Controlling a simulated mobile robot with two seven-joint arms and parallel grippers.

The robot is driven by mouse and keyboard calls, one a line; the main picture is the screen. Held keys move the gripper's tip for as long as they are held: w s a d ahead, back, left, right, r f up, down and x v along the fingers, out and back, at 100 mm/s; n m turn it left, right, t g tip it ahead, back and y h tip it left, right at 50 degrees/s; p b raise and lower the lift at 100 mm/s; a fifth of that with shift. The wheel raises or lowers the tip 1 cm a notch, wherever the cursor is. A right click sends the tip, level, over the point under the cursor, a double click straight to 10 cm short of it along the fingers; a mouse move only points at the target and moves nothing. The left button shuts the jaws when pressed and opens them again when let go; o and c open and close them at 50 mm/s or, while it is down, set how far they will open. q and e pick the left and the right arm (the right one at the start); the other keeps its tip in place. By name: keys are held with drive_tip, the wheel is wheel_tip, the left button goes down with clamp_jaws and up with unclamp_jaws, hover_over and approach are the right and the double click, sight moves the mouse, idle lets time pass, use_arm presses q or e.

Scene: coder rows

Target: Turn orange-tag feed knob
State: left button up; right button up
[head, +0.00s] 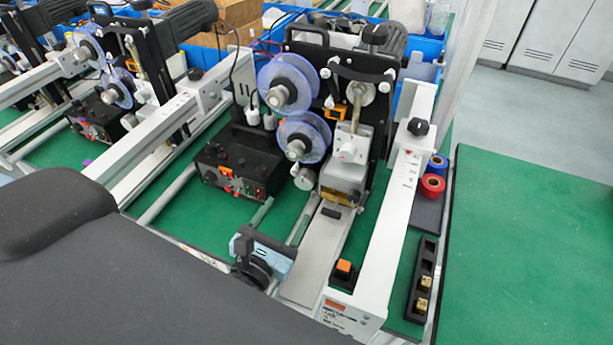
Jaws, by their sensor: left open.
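A black control box (236,172) stands on the green bench, left of the nearer coder's plate. An orange tag (226,171) sits on its panel, among small knobs and red-lit controls too small to tell apart. Another orange piece (331,115) is on the coder beside the blue reels. I cannot tell for sure which knob either one marks. My left gripper (257,258), light blue and black, is open in front of the coder, below and right of the control box and apart from it. It appears empty. My right gripper is not in view.
White rails (392,220) flank the coder, with blue reels (288,82) above. An orange button (345,266) sits on a black block at front right. Red and blue rolls (432,186) lie farther right. A second coder stands left. The right green bench (530,240) is clear.

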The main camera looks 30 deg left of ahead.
sight(302, 185)
use_arm(q)
drive_tip(key=w, duration=0.3)
drive_tip(key=w+p, duration=0.1)
drive_tip(key=w, duration=0.2)
drive_tip(key=shift+w+a+r+p, duration=0.15)
drive_tip(key=shift+w+a+p, duration=0.05)
drive_tip(key=shift+w+p, duration=0.1)
drive_tip(key=shift+w, duration=0.4)
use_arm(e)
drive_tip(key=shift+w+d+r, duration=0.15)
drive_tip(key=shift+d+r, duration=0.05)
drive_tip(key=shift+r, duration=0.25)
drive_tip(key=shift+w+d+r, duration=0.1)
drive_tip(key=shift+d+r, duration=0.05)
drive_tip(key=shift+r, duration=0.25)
